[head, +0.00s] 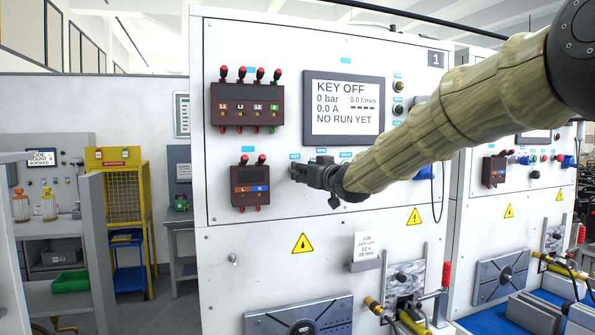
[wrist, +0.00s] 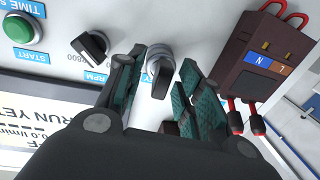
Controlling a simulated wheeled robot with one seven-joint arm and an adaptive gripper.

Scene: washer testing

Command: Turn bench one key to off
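Bench one (head: 325,50) is a white panel marked 1. Its screen (head: 343,108) reads KEY OFF, 0 bar, 0.0 A, NO RUN YET. My gripper (head: 298,172) is at the panel, right of the lower brown terminal block. In the wrist view, a dark key-like knob (wrist: 161,78) on a light round collar sits between the fingers of my gripper (wrist: 155,100). The fingers are apart, one on each side of it, with gaps visible. In the head view my gripper hides this knob.
In the wrist view, another black knob (wrist: 90,45), by an RPM label, is close to one finger. A green START button (wrist: 18,28) lies beyond it. The brown terminal block (wrist: 262,60) with red plugs is close to the other finger.

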